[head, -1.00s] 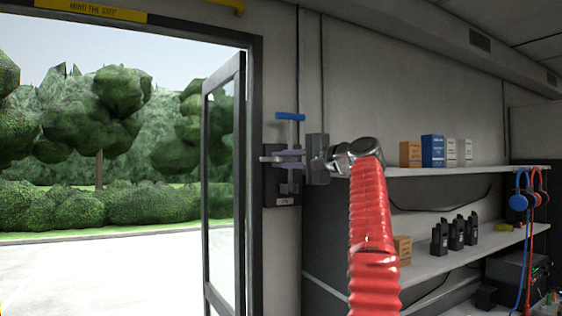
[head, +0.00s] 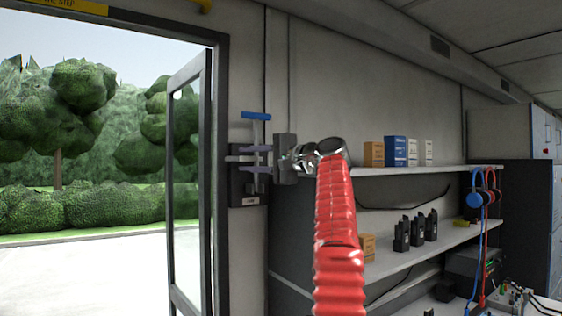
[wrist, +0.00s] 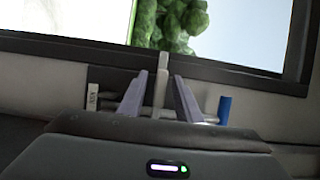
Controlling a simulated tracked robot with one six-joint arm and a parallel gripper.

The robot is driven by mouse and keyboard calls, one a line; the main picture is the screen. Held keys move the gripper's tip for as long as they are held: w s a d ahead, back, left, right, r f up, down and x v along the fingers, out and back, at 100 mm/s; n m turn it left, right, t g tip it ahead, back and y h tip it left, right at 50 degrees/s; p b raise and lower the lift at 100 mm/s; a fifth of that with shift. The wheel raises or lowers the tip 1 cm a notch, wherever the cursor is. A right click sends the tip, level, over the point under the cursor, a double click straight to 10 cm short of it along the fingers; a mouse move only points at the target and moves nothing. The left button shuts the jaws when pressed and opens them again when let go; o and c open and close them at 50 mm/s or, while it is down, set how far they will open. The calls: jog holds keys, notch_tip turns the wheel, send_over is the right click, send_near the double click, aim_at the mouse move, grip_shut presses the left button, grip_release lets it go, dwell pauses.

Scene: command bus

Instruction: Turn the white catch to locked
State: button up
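The white catch (wrist: 162,75) shows in the wrist view as a pale bar pointing up toward the door frame. My gripper (wrist: 159,80) is open, with one grey-purple finger on each side of the bar and a visible gap to each. The bar's lower part is partly hidden between the fingers. In the head view my gripper (head: 238,158) is at the dark wall plate (head: 236,188) beside the door, and the catch is hard to make out behind the fingers. A blue-topped handle (head: 256,116) stands above the fingers; its blue end also shows in the wrist view (wrist: 224,108).
The glazed door (head: 190,190) stands open left of the plate. To the right, shelves (head: 440,171) hold boxes (head: 395,151) and handheld radios (head: 417,230).

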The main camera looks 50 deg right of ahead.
jog(key=s+d, duration=0.1)
jog(key=s, duration=1.2)
jog(key=shift+f, duration=0.1)
dwell(0.4)
jog(key=w+a+f+g, duration=0.2)
jog(key=w+a+f, duration=0.2)
jog(key=w+a, duration=0.25)
jog(key=w+a+f+n+g+y, duration=0.1)
jog(key=a+f+n+g, duration=0.2)
jog(key=a+f, duration=0.75)
jog(key=w+a+f+n+g, duration=0.1)
jog(key=a+f+n+g, duration=0.15)
jog(key=a+f, duration=0.8)
jog(key=s+a+f+n+g+h, duration=0.1)
jog(key=s+a+f+n, duration=0.4)
jog(key=s+a+f, duration=0.5)
jog(key=s+a+f+n+g+h, duration=0.1)
jog(key=s+a+f+n+g, duration=0.3)
jog(key=s+a+f, duration=0.6)
notch_tip(320, 180, down, 5)
jog(key=shift+s+a+f+n+h, duration=0.2)
jog(key=shift+n+h, duration=0.1)
jog(key=shift+n, duration=0.85)
